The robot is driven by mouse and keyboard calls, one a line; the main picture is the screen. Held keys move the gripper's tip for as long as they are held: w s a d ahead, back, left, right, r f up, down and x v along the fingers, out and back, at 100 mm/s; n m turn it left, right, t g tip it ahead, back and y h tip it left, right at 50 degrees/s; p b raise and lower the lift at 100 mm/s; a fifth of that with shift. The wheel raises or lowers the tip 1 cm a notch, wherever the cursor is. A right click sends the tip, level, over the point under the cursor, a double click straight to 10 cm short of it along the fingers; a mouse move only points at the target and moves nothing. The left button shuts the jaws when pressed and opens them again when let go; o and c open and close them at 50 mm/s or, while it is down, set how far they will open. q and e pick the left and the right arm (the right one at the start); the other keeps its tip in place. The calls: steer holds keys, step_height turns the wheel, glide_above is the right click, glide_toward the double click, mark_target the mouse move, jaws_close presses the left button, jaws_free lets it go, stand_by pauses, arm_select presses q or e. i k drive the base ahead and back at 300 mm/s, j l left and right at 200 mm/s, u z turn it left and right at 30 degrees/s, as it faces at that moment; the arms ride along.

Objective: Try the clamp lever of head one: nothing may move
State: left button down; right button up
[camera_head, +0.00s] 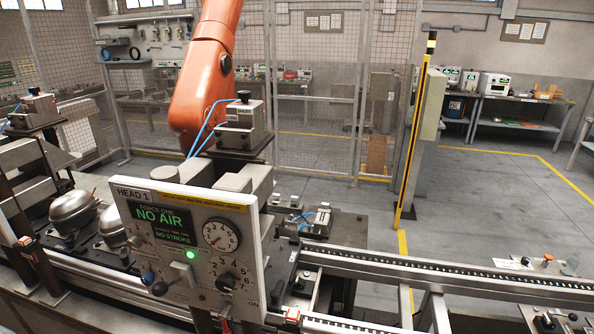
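The white control panel (247,262) marked HEAD 1 stands in the left middle. Its green display (159,219) reads "NO AIR" and, lower, "NO STROKE". A round gauge (221,235) sits right of the display, and a small green lamp (190,254) is lit. Below are a pale grey block-shaped lever or switch (182,274), a blue knob (148,278) and a black numbered dial (226,282). I cannot read which control is the clamp lever. A grey block-shaped head (241,125) with blue hoses stands behind the panel. Neither of my grippers is in view.
Silver compressors (73,212) sit on the line at left. An orange robot arm (205,75) hangs behind the panel. A roller rail (450,278) runs right. A yellow-black post (415,130) stands at centre right. The floor at right is clear. A small tabletop (545,285) holds small parts.

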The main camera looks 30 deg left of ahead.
mark_target(158, 288)
steer(key=u, duration=1.7)
steer(key=i+u, duration=0.25)
steer(key=i+l+u, duration=0.25)
steer(key=i, duration=0.2)
